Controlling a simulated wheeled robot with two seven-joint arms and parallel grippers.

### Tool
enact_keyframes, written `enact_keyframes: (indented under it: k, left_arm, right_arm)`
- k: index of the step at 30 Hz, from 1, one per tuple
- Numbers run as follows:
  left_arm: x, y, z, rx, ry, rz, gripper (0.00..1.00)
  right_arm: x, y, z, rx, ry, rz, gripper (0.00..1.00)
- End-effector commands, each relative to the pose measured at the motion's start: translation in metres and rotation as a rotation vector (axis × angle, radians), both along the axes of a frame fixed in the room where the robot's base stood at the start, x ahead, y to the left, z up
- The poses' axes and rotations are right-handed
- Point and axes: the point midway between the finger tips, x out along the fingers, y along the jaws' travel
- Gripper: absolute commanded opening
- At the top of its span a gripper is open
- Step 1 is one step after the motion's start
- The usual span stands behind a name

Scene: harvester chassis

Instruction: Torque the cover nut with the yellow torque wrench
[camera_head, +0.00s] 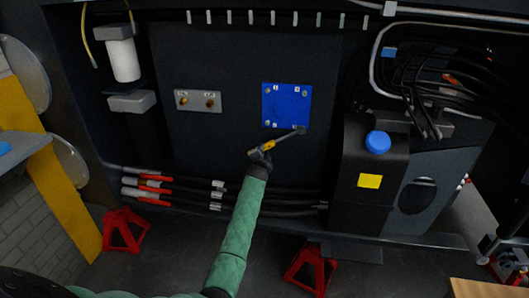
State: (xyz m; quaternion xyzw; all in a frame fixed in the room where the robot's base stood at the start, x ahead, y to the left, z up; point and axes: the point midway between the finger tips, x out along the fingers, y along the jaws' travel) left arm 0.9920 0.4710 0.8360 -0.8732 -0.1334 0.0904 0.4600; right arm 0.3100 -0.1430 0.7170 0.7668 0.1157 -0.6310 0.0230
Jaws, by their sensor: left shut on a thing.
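The yellow torque wrench (269,144) has a yellow section on its handle and a dark head at its upper right end. My left gripper (262,153), on the green-sleeved arm, is shut on its handle. The wrench slants up to the right, and its head (300,130) lies over the lower right corner of the blue cover plate (284,103). Nuts show near the plate's other corners; whatever is under the head is hidden. I cannot tell whether the head sits around a nut or only in front of it. My right gripper is not in view.
A grey plate with two brass fittings (198,101) is left of the cover. A black tank with a blue cap (378,141) stands close on the right. Hoses with red sleeves (154,182) run below. Red stands (311,268) are on the floor.

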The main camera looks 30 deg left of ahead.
Motion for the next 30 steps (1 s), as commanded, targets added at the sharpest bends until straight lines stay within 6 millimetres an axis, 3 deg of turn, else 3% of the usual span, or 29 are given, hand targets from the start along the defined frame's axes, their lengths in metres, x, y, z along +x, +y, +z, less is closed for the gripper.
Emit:
enact_keyframes:
  k: [18, 30]
  left_arm:
    - [-0.003, 0.012, 0.026, 0.128, 0.032, 0.000, 0.00]
    - [-0.003, 0.014, 0.027, 0.147, 0.038, 0.001, 0.00]
  right_arm:
    - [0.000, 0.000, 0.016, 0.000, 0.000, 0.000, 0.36]
    - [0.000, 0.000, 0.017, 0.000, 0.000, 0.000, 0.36]
